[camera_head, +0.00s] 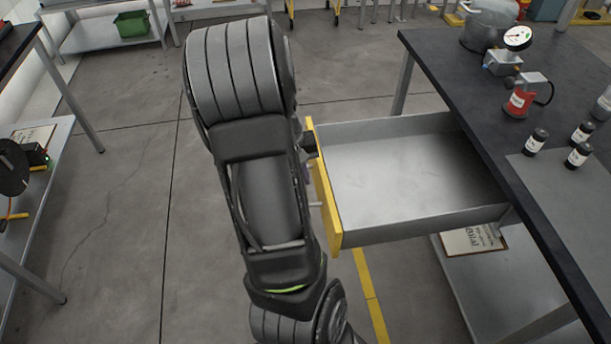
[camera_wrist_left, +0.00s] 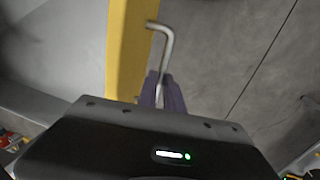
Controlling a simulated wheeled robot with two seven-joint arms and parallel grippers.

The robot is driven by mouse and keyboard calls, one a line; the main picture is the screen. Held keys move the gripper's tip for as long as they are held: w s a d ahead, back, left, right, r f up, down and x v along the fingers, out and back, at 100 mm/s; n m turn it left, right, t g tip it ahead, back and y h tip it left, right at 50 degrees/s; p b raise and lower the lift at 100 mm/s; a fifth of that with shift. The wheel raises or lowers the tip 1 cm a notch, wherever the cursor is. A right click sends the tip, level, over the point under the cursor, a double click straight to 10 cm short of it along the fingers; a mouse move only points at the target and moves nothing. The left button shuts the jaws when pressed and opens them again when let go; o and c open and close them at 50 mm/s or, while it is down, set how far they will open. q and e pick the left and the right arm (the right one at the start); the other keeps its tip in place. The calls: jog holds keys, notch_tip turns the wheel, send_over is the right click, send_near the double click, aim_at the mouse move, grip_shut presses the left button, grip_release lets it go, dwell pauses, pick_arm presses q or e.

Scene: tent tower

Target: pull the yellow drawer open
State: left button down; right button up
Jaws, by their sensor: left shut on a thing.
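The drawer with the yellow front (camera_head: 326,190) is pulled well out of the dark-topped workbench (camera_head: 440,60). Its grey inside (camera_head: 410,175) looks empty. In the left wrist view the yellow front (camera_wrist_left: 128,45) stands upright in the picture, with a bent metal bar handle (camera_wrist_left: 166,45) on it. My left gripper (camera_wrist_left: 163,88) is shut on this handle. In the head view my left gripper (camera_head: 309,168) is mostly hidden behind my own arm, at the outer side of the yellow front. A short end of the handle (camera_head: 315,204) shows there. My right gripper is not in view.
A clipboard (camera_head: 472,239) lies on the shelf below. Open floor (camera_head: 120,200) lies left of the drawer, up to the left-hand shelving.

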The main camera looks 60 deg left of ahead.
pick_arm(q)
jog(key=c, duration=1.8)
grip_release()
jog(key=shift+o, duration=0.2)
jog(key=shift+r, duration=0.1)
notch_tip(320, 180, up, 8)
jog(key=s, duration=0.1)
jog(key=shift+s+a+f+p, duration=0.15)
jog(key=shift+a+f+p, duration=0.05)
jog(key=shift+p, duration=0.1)
